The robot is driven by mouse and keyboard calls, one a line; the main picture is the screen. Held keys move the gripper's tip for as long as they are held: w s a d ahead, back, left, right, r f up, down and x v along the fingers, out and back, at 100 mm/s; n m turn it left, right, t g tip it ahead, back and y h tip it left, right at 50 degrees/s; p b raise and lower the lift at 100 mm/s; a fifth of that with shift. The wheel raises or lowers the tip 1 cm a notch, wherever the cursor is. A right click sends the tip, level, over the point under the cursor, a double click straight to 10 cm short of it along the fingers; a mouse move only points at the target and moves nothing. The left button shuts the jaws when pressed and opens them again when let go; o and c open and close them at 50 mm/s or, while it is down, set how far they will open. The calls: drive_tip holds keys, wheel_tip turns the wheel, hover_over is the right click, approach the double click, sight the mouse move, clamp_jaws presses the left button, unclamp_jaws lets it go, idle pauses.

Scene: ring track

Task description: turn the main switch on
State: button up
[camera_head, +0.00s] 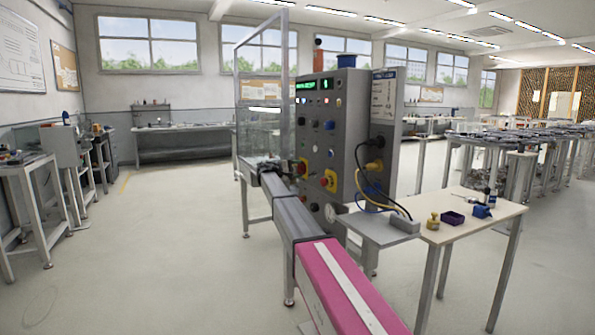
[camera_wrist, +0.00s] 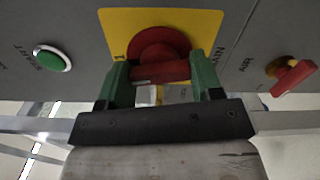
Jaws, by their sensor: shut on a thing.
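The main switch is a red round knob with a raised red bar on a yellow plate. In the wrist view the switch (camera_wrist: 158,50) is at the top middle, with "1" and part of a word on its plate. My gripper (camera_wrist: 160,80) has green fingers on either side of the red bar and is shut on it. The bar lies roughly level across the picture.
A green START button (camera_wrist: 52,58) is left of the switch in the wrist view, and a red AIR handle (camera_wrist: 292,76) is to the right. A second red knob on yellow (camera_head: 329,181) is nearby on the cabinet. A table (camera_head: 465,225) with small parts stands right.

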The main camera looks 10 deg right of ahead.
drive_tip(key=shift+m, duration=1.2)
drive_tip(key=o, duration=0.9)
drive_tip(key=v, duration=1.1)
drive_tip(key=shift+d, duration=0.1)
